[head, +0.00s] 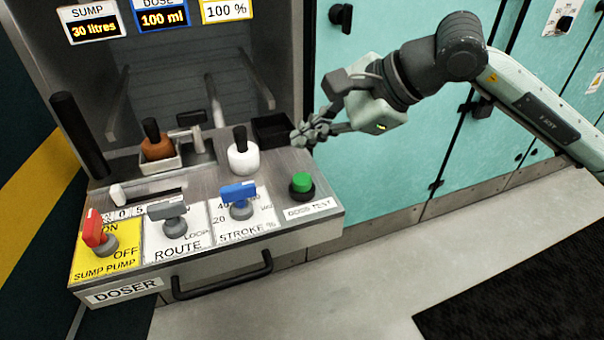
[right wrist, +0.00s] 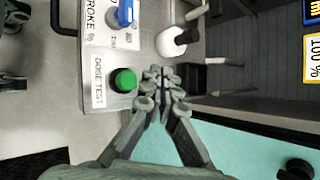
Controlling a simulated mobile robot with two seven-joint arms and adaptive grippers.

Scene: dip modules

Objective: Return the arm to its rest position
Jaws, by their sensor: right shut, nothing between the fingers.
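My right arm (head: 462,50) comes in from the right in the head view. Its gripper (head: 303,134) is shut and empty, beside the right rear part of the doser panel, close to the black open box (head: 271,130). In the right wrist view the shut fingers (right wrist: 166,85) show to the right of the green dose test button (right wrist: 123,80), apart from the white bottle (right wrist: 172,41). The green button also shows in the head view (head: 302,183). My left gripper is not in view in the head view.
The doser panel has a red sump pump switch (head: 94,231), a grey route switch (head: 168,211) and a blue stroke switch (head: 238,194). A brown bottle (head: 156,145) stands in a tray. Teal cabinets (head: 400,170) stand behind my right arm.

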